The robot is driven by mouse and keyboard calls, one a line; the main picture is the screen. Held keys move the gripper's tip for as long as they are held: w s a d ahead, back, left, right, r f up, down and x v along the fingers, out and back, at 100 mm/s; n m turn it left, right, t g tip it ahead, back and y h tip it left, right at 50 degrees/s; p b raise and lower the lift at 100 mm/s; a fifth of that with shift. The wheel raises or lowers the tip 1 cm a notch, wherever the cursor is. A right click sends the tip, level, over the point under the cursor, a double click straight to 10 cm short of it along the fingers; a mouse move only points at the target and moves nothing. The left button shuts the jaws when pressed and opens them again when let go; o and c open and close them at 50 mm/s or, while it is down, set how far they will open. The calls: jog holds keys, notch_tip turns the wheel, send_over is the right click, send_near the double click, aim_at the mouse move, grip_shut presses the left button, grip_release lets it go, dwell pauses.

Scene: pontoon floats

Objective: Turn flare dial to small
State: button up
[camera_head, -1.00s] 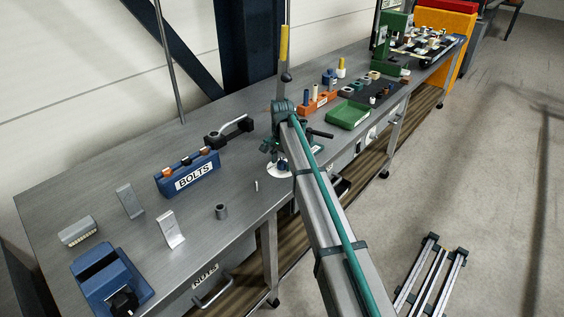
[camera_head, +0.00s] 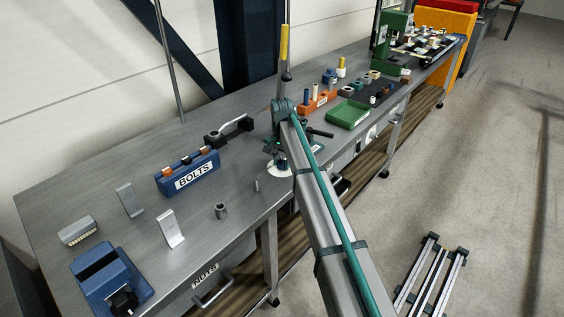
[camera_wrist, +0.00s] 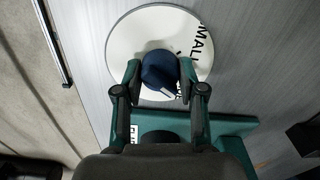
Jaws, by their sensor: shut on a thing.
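The flare dial is a dark blue knob (camera_wrist: 158,68) on a round white plate (camera_wrist: 124,34) in the wrist view. A white mark on the knob points to the lower right. The letters "MALL" read along the plate's upper right edge; other lettering at lower right is partly hidden by my right finger. My gripper (camera_wrist: 160,72) is shut on the knob, one finger on each side. In the head view the white plate (camera_head: 279,171) shows beneath my gripper (camera_head: 275,155), on the bench near its front edge; my arm hides part of it.
A blue BOLTS rack (camera_head: 188,175) and a black-handled fixture (camera_head: 230,131) stand left of the dial. A small grey pin (camera_head: 256,185) and a nut (camera_head: 221,211) lie nearby. A green tray (camera_head: 348,114) and an orange block (camera_head: 318,103) are to the right.

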aim_at(282, 160)
jog(key=n, duration=1.2)
jog(key=shift+n, duration=1.9)
jog(key=o, duration=1.1)
jog(key=shift+o, duration=0.2)
jog(key=shift+r, duration=0.1)
notch_tip(282, 160, up, 12)
jog(key=shift+b, duration=0.3)
